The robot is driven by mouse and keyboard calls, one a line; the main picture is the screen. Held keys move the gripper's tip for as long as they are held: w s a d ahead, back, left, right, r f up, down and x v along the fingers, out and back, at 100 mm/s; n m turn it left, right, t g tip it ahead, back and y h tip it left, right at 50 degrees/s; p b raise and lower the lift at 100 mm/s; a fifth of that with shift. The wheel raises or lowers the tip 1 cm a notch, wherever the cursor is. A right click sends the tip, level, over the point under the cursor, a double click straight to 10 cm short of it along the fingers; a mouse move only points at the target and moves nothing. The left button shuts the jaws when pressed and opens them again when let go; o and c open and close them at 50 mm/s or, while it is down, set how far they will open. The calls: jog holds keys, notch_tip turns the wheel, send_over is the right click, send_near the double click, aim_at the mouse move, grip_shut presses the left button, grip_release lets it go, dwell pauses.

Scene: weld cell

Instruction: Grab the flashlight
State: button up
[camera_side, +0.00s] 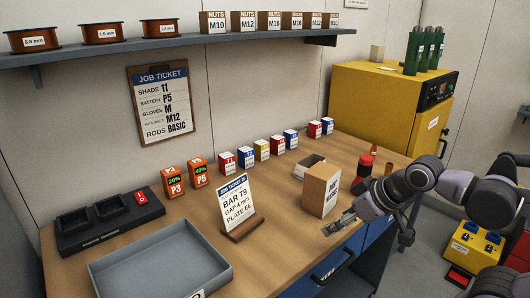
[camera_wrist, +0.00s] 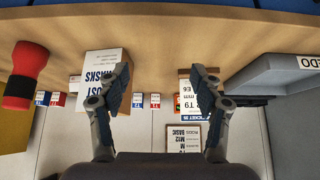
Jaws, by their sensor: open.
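A red and black flashlight (camera_side: 364,167) stands upright toward the right end of the workbench, beyond the dust masks box in the side view. In the wrist view, which is upside down, the flashlight (camera_wrist: 27,75) is at the far left, outside the jaws. My gripper (camera_side: 338,226) is over the front edge of the bench, in front of the dust masks box. In the wrist view my gripper (camera_wrist: 162,86) has its two fingers spread apart with nothing between them. It is not touching the flashlight.
The dust masks box (camera_side: 321,190) stands close to my gripper, with an open tray (camera_side: 309,167) behind it. A job ticket stand (camera_side: 239,206) and a grey tray (camera_side: 150,266) lie to the left. Small boxes (camera_side: 262,150) line the back. A yellow cabinet (camera_side: 375,105) stands beyond the bench.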

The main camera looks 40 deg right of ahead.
jog(key=m+g+h, duration=0.4)
jog(key=m+h, duration=0.1)
jog(key=m, duration=0.6)
send_near(364, 171)
jog(key=d+f, duration=0.1)
jog(key=shift+w+d+r+x, duration=0.1)
jog(key=shift+x, duration=1.7)
jog(key=shift+w+d+r+x, duration=0.1)
jog(key=shift+x, duration=1.75)
jog(key=shift+w+d+r+x, duration=0.1)
jog(key=shift+w+x, duration=0.05)
jog(key=shift+x, duration=1.65)
grip_shut()
